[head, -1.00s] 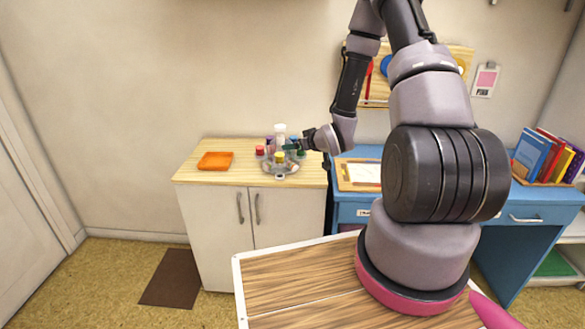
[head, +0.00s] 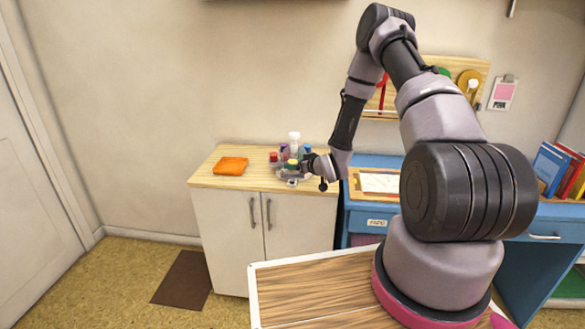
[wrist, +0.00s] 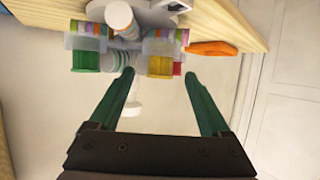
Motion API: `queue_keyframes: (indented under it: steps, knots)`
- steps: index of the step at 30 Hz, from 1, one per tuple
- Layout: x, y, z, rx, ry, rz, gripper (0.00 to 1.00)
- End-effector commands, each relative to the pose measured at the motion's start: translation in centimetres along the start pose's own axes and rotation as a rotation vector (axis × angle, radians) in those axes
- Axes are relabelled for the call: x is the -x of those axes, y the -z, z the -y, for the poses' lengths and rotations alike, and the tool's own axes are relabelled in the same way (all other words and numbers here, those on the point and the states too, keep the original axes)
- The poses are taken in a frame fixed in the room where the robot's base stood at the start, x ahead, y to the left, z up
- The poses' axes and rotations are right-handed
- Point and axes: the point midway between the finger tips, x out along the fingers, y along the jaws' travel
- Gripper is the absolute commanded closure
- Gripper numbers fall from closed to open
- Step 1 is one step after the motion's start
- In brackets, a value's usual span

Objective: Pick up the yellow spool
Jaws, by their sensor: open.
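The yellow spool (head: 291,164) stands at the front of a cluster of coloured spools on the wooden-topped cabinet. In the wrist view the yellow spool (wrist: 160,66) shows between the tips of my two green fingers and a little beyond them. My gripper (wrist: 159,74) is open, with nothing held between its fingers. In the head view my gripper (head: 306,168) is at the right side of the cluster, low and close to the yellow spool; its fingers are hard to make out there.
A green spool (wrist: 85,61) and a red spool (head: 273,157) are close by. A blue desk (head: 362,213) adjoins on the right.

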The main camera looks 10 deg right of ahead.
Motion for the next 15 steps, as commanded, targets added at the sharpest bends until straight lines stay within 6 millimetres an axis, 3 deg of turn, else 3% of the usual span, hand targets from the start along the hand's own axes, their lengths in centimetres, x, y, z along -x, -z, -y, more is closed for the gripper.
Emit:
queue_keyframes:
  steps: [4, 11, 15]
  knots:
    - [-1.35, 0.03, -0.02, 0.0, 0.0, -0.001, 0.19]
    - [-1.45, 0.02, -0.03, 0.0, 0.0, 0.0, 0.19]
    - [-1.43, 0.02, -0.03, 0.0, 0.0, 0.0, 0.72]
